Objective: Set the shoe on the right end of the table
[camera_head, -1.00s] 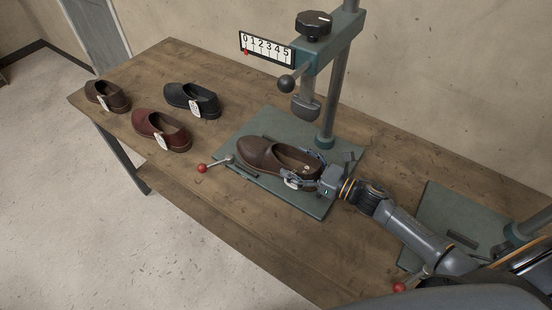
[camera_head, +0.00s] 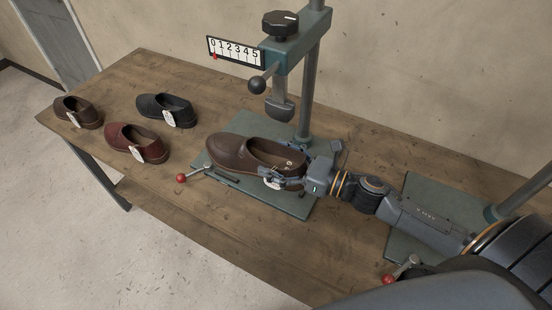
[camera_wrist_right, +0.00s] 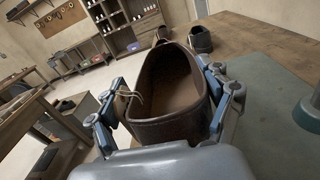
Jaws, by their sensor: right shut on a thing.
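The brown shoe (camera_head: 228,152) is over the green base plate (camera_head: 290,202) of the press, toe to the left, with a white tag at its heel. My right gripper (camera_head: 275,162) is shut on its heel end, one finger on each side. The right wrist view shows the shoe's open top (camera_wrist_right: 170,85) between both fingers. It looks level and perhaps slightly above the plate; I cannot tell if it touches. The wooden table (camera_head: 215,232) runs from upper left to lower right. My left gripper is not in view.
The press head (camera_head: 280,105) and its post (camera_head: 308,85) stand behind the shoe. A red-knobbed lever (camera_head: 182,178) is at the plate's left. Dark red (camera_head: 130,140), black (camera_head: 165,108) and brown (camera_head: 78,112) tagged shoes stand at left. A second green plate (camera_head: 405,205) is at right.

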